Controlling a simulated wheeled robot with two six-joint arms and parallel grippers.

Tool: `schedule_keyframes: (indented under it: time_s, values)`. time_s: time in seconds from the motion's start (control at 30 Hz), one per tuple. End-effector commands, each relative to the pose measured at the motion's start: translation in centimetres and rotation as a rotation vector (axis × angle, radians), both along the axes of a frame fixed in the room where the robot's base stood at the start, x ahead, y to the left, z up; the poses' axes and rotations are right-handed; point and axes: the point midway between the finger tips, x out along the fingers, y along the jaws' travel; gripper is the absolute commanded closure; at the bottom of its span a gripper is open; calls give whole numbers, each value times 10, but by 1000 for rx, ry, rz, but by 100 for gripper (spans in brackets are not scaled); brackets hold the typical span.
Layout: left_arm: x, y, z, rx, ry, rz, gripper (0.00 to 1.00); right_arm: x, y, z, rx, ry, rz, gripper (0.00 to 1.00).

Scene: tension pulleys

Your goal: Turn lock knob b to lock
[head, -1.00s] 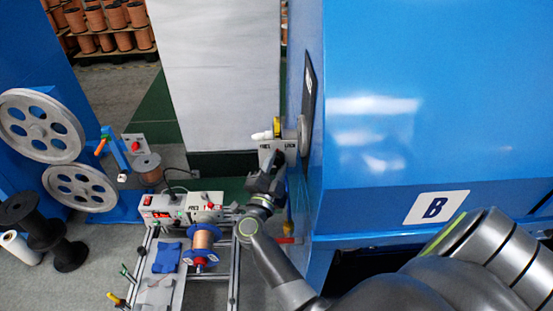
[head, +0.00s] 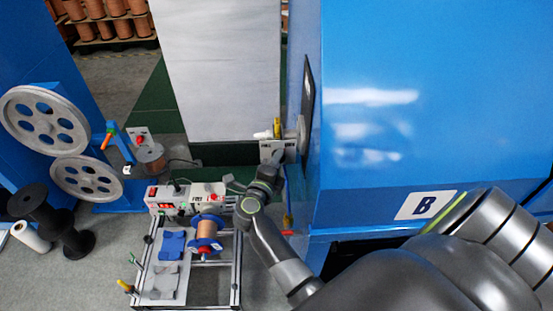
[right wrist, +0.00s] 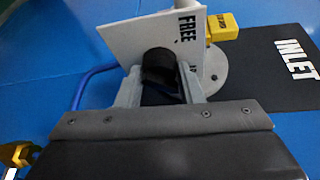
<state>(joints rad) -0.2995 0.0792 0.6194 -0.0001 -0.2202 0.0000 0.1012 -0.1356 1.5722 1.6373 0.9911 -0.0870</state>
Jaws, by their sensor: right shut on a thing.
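A pale plate (head: 266,147) with small lettering stands beside the blue machine marked B. In the right wrist view the plate (right wrist: 135,35) reads FREE, and the rest of its lettering is hidden. A dark rounded knob (right wrist: 158,68) sits at the plate, between the fingers of my right gripper (right wrist: 156,85). The gripper is shut on the knob. Which way the knob points is hard to tell. In the head view my right gripper (head: 270,165) is up against the plate's lower side and hides the knob. My left gripper is in no view.
The blue machine (head: 420,90) stands close on the right. A yellow tag (right wrist: 220,27) and a black INLET panel (right wrist: 265,75) are by the plate. A bench frame with a copper spool (head: 207,231) stands below left. Grey pulleys (head: 45,122) are at left.

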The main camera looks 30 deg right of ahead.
Motion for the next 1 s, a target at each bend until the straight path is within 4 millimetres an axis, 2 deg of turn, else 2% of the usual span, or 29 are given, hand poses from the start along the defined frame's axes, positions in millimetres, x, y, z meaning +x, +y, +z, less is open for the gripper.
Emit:
schedule_keyframes:
  time_s: [0.67,0.7,0.87,1.0]
  values:
    - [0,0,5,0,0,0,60,0,0,1,61,-39,0,88]
    - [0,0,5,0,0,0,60,0,0,1,61,-39,0,64]
    - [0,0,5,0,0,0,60,0,0,1,60,-38,0,45]
    - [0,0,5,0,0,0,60,0,0,1,59,-37,1,45]
